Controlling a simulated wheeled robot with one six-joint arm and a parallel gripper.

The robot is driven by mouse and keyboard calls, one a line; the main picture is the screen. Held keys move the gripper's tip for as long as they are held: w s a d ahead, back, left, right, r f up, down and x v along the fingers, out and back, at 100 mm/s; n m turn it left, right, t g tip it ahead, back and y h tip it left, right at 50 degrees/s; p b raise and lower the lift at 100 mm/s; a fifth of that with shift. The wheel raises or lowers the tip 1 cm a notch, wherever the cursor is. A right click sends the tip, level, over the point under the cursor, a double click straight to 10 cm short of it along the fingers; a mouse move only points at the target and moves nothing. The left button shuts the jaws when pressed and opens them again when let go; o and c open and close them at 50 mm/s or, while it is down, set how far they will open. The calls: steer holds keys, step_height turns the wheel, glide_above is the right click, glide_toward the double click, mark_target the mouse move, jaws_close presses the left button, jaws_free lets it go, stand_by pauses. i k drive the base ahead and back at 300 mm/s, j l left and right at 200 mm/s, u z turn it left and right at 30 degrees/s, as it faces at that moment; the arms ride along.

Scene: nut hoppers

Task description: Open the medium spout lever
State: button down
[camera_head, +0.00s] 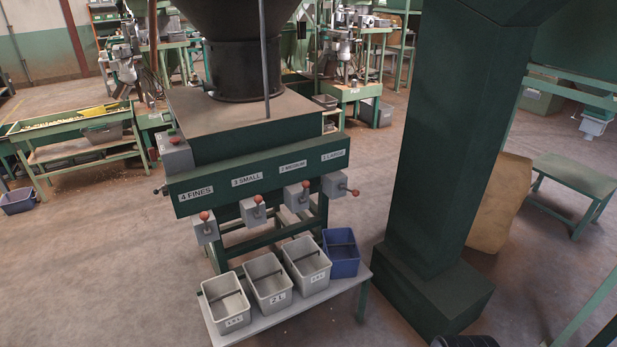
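A green hopper frame (235,155) carries four labelled spouts in a row. The medium spout (293,201) is a grey box below the "2 MEDIUM" label (293,165). Its lever ends in a red ball (306,184) that stands up in front of the box. The small lever's ball (258,199) and the fines lever's ball (204,215) also stand up. The large lever's ball (355,192) sticks out to the right of its spout (332,184). My gripper is not in view.
Three grey bins (314,278) and a blue bin (341,262) stand on a low bench (292,304) below the spouts. A thick green column (437,130) rises from a wide base to the right. The floor (110,270) at the left is open.

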mark_target(306, 184)
steer(key=i+u, duration=0.45)
steer(key=i, duration=1.5)
